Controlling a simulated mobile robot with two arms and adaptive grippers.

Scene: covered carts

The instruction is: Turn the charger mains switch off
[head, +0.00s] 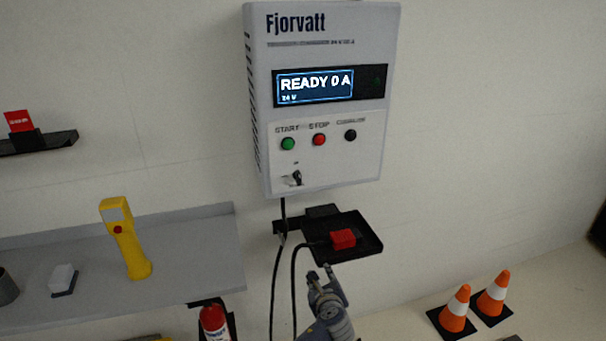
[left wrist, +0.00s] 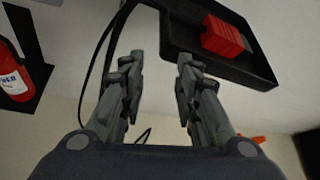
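The white Fjorvatt charger (head: 345,52) hangs on the wall in the head view, and its lit display (head: 315,86) reads "READY 0 A". A small dark switch (head: 297,178) sits low on its front, below the green START button (head: 288,144); its exact lever position is too small to tell. My left gripper (head: 326,277) is below the charger, in front of the black tray, apart from the switch. In the left wrist view, the left gripper (left wrist: 160,70) is open, with nothing between its fingers. My right gripper is not in view.
A red connector (head: 343,238) lies on the black tray (head: 366,248) under the charger; black cables hang beside it. A grey shelf (head: 190,270) at left bears a yellow handheld device (head: 127,240). A fire extinguisher (head: 214,324) hangs below. Two orange cones (head: 456,308) stand right.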

